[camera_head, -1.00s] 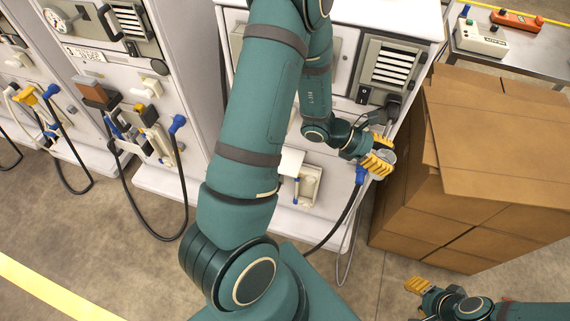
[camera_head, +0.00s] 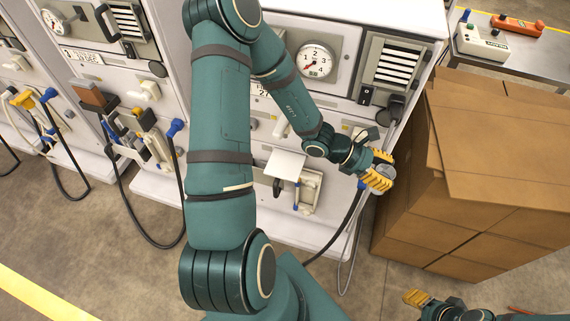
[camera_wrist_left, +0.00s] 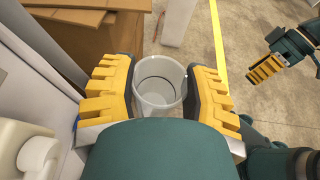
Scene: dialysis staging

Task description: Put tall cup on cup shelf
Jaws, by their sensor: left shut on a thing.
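My left gripper (camera_head: 379,172) is in front of the right side of the nearest white machine. Its yellow fingers are shut on a clear, empty-looking cup (camera_wrist_left: 160,86), seen from above into its open rim in the left wrist view. In the head view the fingers hide most of the cup (camera_head: 386,176). A small white square plate (camera_head: 285,165) juts from the machine's front, left of the gripper; it may be the cup shelf, but I cannot tell for certain. My right gripper (camera_head: 420,299) is at the lower right, apart from the cup; its finger gap is unclear.
Stacked cardboard boxes (camera_head: 490,160) stand close on the right of the left gripper. The white machine (camera_head: 365,27) has a gauge (camera_head: 315,62) and a dark hose (camera_head: 338,228) hanging down. A metal table (camera_head: 539,48) is at the back right. Open floor lies in front.

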